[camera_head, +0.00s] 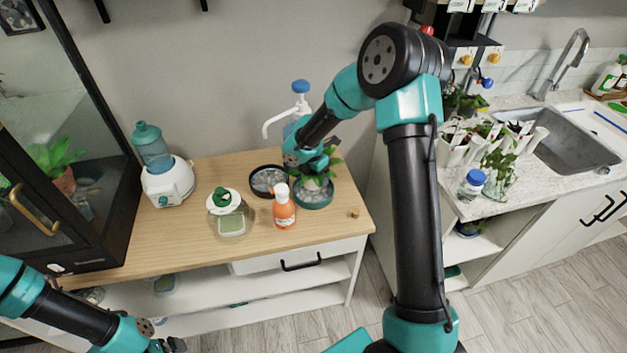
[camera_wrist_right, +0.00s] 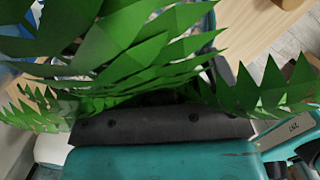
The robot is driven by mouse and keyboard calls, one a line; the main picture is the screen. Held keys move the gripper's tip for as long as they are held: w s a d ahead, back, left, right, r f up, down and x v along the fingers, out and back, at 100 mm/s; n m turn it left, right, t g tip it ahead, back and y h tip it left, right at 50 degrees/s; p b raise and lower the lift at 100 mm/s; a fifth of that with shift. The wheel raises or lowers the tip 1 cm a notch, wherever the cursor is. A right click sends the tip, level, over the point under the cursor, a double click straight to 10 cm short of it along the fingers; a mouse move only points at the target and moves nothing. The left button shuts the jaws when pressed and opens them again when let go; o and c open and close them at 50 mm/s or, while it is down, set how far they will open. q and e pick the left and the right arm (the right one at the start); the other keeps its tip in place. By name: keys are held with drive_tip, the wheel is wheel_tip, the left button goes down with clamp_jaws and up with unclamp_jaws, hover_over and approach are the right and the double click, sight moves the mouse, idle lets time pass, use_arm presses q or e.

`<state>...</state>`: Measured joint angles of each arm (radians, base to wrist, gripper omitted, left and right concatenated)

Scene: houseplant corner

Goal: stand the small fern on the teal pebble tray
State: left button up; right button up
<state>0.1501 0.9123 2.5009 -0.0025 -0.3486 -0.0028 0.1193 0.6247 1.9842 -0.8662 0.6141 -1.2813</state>
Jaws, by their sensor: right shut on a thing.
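The small fern (camera_head: 333,163) has green serrated fronds that fill much of the right wrist view (camera_wrist_right: 130,50). My right gripper (camera_head: 317,172) is shut on the fern, and its fingertips are largely hidden by fronds and by the arm. The fern is at the teal pebble tray (camera_head: 314,206), a round teal-rimmed dish with grey pebbles, on the wooden cabinet top. I cannot tell whether the pot touches the pebbles. My left gripper (camera_head: 170,346) is at the bottom edge of the head view, away from the cabinet top and partly cut off; its jaws are unclear.
A black-rimmed pebble tray (camera_head: 257,188) sits left of the teal one. An orange spray bottle (camera_head: 284,212) stands close in front. A glass jar (camera_head: 231,222), a humidifier (camera_head: 168,184) and a blue-topped pump bottle (camera_head: 300,87) are nearby. A small knob-like object (camera_head: 354,213) lies right.

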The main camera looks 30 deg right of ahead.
drive_tip(key=shift+w+d, duration=0.15)
drive_tip(key=shift+w, duration=0.15)
drive_tip(key=shift+f, duration=1.8)
drive_tip(key=shift+f, duration=0.1)
drive_tip(key=o, duration=0.9)
drive_tip(key=shift+o, duration=0.2)
drive_tip(key=r, duration=0.4)
drive_tip(key=a+r, duration=0.1)
drive_tip(key=r, duration=0.7)
drive_tip(key=shift+s+a+r, duration=0.1)
drive_tip(key=shift+s+a, duration=0.05)
drive_tip(key=shift+s, duration=0.05)
drive_tip(key=shift+a, duration=0.1)
